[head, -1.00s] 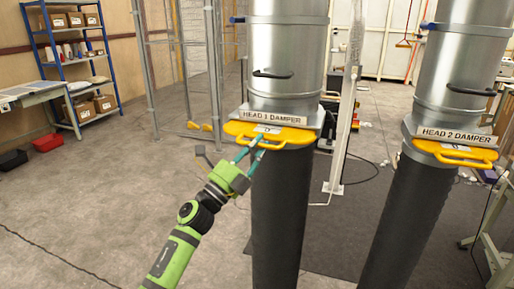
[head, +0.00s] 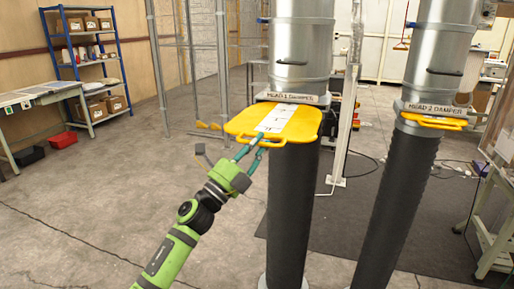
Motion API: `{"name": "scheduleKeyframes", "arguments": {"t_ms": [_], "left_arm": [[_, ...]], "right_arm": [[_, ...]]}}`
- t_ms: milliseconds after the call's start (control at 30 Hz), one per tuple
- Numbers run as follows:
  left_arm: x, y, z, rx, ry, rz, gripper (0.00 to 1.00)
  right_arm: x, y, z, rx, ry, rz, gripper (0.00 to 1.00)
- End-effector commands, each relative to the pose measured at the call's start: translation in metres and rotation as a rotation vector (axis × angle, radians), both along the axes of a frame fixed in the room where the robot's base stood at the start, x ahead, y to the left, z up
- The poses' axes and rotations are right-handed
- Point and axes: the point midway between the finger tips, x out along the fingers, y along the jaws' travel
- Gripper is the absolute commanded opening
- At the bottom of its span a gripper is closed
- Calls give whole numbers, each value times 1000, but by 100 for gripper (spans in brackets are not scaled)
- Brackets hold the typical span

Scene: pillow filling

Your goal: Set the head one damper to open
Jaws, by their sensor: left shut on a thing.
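The head 1 damper plate (head: 302,130) is a yellow slide with a white marked strip down its middle. It sticks well out toward me from below the label "HEAD 1 DAMPER" (head: 293,98) on the left metal duct (head: 302,45). My left gripper (head: 257,143) is shut on the front edge of this plate, at its handle. The fingertips partly hide the grip there. My right gripper is not in view.
The head 2 damper (head: 433,121) on the right duct shows only its yellow handle, close to the duct. Dark hoses (head: 291,205) hang below both ducts. A blue shelf (head: 90,65) and a workbench (head: 40,97) stand at left. The floor at front left is clear.

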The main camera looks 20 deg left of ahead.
Motion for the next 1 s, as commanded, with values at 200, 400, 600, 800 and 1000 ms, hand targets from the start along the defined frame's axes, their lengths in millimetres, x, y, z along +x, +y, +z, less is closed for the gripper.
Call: {"name": "scheduleKeyframes", "arguments": {"t_ms": [200,400,600,800,1000], "left_arm": [[-1,-2,-2,4,0,-7,0],[-1,-2,-2,3,0,-6,30],[-1,-1,-1,2,0,-5,30],[-7,3,-7,1,3,-4,30],[-35,18,-27,3,5,-3,30]], "right_arm": [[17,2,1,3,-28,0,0],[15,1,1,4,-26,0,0],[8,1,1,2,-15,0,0],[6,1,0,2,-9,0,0],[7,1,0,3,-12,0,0]]}}
